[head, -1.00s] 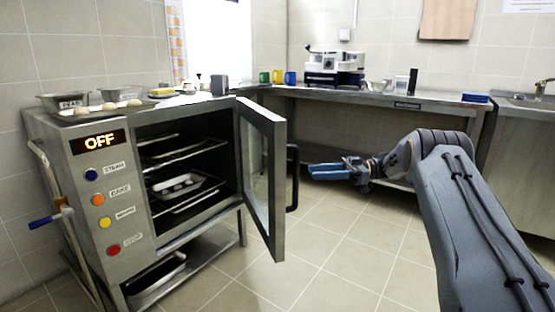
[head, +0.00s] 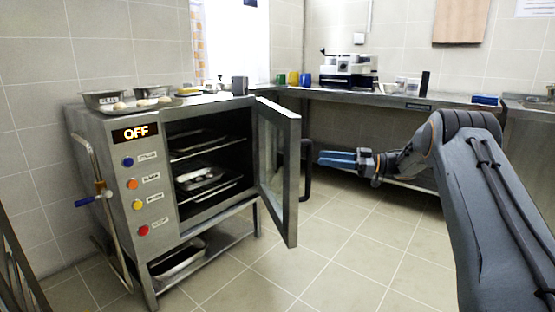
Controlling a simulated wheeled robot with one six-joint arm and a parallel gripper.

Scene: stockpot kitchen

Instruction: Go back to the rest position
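My gripper (head: 338,158) is in the middle of the head view, in the air to the right of the oven's open door. Its blue fingers point left and hold nothing that I can see. From this side I cannot tell whether the fingers are apart or together. My arm is bent, with its upper part reaching in from the right edge. The oven (head: 112,205) stands on the left with its display reading OFF. Its glass door (head: 277,165) is swung open towards me. A tray (head: 200,178) with pale items sits on a rack inside.
A steel counter (head: 400,101) along the back carries coloured mugs (head: 293,78) and a black-and-white machine (head: 348,70). The open door's black handle (head: 307,170) is close to my gripper. The tiled floor (head: 330,255) in front is clear.

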